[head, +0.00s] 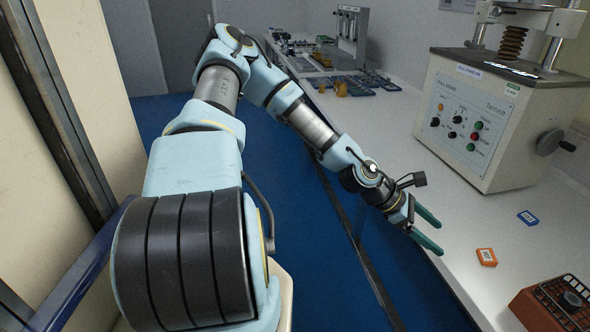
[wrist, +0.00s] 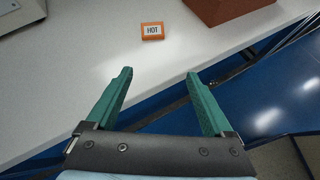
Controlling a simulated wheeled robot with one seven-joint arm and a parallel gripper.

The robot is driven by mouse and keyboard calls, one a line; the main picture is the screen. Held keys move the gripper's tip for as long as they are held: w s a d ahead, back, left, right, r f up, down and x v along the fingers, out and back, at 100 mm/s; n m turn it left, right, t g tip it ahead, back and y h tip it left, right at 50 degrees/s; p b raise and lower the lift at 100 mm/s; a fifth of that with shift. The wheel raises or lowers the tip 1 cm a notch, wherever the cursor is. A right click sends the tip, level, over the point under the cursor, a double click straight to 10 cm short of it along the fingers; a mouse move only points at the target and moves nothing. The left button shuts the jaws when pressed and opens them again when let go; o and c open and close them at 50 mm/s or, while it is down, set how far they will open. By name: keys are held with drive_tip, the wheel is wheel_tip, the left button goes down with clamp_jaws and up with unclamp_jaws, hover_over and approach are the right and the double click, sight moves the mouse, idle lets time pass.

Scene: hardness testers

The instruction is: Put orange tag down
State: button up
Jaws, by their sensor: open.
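The orange tag (head: 486,257) lies flat on the white table near its front edge, in the right of the head view. In the wrist view the orange tag (wrist: 152,31) shows a white label reading HOT. My gripper (head: 434,235) has green fingers and is open and empty. It is at the table's front edge, to the left of the tag and apart from it. In the wrist view my gripper (wrist: 159,74) has its fingers spread, with the tag beyond the fingertips and nothing between them.
A blue tag (head: 528,218) lies behind the orange one. A brown box with a dark grille (head: 558,304) stands at the front right. A beige tester with buttons (head: 470,120) stands behind. Small parts (head: 360,84) lie at the far end. The table around the orange tag is clear.

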drive_tip(key=w+a+m+t+y, duration=0.15)
drive_tip(key=a+m+y, duration=0.3)
drive_tip(key=a, duration=0.55)
drive_tip(key=w+a+m+y, duration=0.25)
drive_tip(key=a+m, duration=0.25)
drive_tip(key=a, duration=0.5)
drive_tip(key=s+a+r+m+t+y, duration=0.1)
drive_tip(key=a+r+m, duration=0.5)
drive_tip(key=a+r, duration=0.9)
drive_tip(key=a+t+y, duration=0.1)
drive_tip(key=y, duration=0.1)
drive_tip(key=shift+s+r+y, duration=0.25)
drive_tip(key=shift+s+y, duration=0.05)
drive_tip(key=shift+s, duration=0.1)
drive_tip(key=shift+t, duration=0.25)
